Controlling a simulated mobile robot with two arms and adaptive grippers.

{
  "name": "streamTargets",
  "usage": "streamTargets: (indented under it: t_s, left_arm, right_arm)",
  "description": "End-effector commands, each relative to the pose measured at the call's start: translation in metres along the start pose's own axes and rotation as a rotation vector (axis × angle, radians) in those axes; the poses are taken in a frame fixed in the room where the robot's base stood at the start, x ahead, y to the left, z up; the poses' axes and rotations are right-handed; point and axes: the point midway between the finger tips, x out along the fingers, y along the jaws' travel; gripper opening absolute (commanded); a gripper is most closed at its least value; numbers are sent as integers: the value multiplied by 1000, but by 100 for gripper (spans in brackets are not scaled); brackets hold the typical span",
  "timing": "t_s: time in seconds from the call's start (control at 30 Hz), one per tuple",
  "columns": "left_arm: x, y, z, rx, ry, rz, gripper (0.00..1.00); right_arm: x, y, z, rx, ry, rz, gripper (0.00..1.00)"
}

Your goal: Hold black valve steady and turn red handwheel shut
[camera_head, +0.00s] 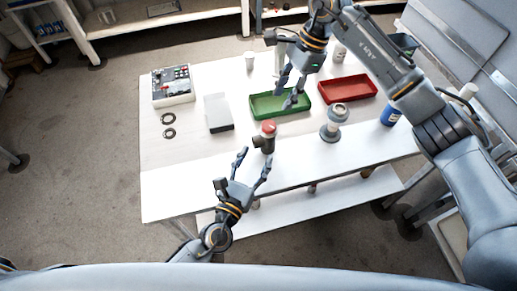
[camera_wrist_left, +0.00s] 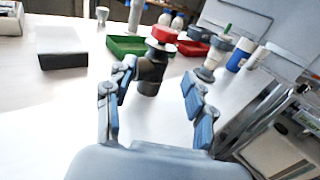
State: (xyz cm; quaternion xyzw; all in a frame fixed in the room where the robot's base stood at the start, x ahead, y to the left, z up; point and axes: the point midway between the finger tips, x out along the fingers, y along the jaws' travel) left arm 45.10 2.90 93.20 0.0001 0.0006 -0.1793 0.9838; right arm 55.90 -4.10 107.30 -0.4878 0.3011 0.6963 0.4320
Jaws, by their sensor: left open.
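The black valve (camera_head: 263,144) stands upright near the front edge of the white table, with the red handwheel (camera_head: 269,127) on its top. In the left wrist view the black valve (camera_wrist_left: 150,72) and red handwheel (camera_wrist_left: 164,34) show ahead, between the fingers. My left gripper (camera_head: 255,160) is open and empty at the table's front edge, just short of the valve. The left wrist view shows its two fingers (camera_wrist_left: 156,100) spread apart. My right gripper (camera_head: 287,90) hangs over the green tray, behind the valve, with its fingers apart and nothing seen between them.
Behind the valve lie a green tray (camera_head: 258,112) and a red tray (camera_head: 323,91). A grey-white cylindrical device (camera_head: 331,131) stands to the right, a blue bottle (camera_head: 390,115) farther right. A white box (camera_head: 218,123), two rings (camera_head: 169,133) and a control box (camera_head: 172,100) are left.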

Motion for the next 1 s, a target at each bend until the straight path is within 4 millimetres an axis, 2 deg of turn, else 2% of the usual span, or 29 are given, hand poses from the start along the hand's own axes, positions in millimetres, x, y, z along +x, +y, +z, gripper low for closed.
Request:
streamTargets:
  t_s: [0.17, 0.5, 0.7, 0.83, 1.0]
  left_arm:
    - [21, 2, 2, 0, -6, 4, 54]
    - [88, 1, 2, 0, -5, 2, 54]
    - [119, 1, 1, 1, -3, 1, 54]
    - [131, 1, 1, 1, -2, 1, 54]
    - [136, 1, 0, 0, -1, 1, 54]
  right_arm:
    - [0, 0, 0, 0, 0, 0, 38]
    - [0, 0, 0, 0, 0, 0, 38]
    - [0, 0, 0, 0, 0, 0, 38]
    - [0, 0, 0, 0, 0, 0, 38]
    - [0, 0, 0, 0, 0, 0, 38]
